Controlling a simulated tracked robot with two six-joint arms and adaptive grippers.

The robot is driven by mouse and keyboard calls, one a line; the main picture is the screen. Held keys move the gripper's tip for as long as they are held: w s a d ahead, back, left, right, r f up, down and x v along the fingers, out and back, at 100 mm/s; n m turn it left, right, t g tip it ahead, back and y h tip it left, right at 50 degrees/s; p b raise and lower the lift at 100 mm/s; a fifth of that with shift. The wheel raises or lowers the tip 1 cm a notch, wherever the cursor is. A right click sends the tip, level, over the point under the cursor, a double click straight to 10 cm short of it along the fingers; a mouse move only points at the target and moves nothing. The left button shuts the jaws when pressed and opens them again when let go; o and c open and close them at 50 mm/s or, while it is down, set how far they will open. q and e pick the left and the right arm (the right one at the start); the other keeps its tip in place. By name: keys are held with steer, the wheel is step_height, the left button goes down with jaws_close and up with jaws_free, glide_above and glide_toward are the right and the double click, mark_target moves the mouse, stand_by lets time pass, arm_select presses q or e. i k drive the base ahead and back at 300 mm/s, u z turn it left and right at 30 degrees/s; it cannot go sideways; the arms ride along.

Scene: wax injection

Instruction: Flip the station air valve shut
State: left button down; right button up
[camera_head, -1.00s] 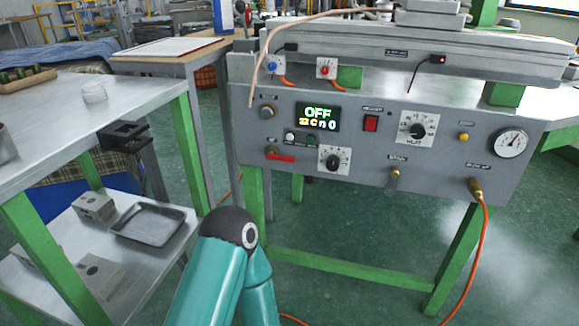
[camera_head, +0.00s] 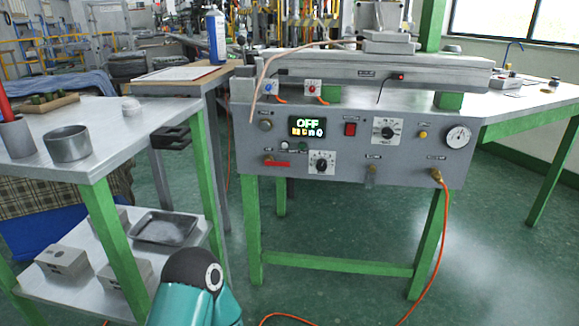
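The red lever of a small brass valve (camera_head: 277,164) sits at the lower left of the grey wax station's front panel (camera_head: 345,165). The lever lies roughly level, pointing right from the brass body. I take it to be the station air valve, but its label is too small to read. A teal arm link of mine with a dark round joint shows at the bottom, below and left of the panel, apart from it. Neither gripper is in view.
An orange hose (camera_head: 443,235) runs to the floor. A metal bench (camera_head: 110,150) with a lower shelf stands left. Floor before the station is open.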

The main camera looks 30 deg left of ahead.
mark_target(268, 162)
steer(key=u, duration=0.15)
steer(key=i, duration=0.9)
steer(key=z, duration=0.1)
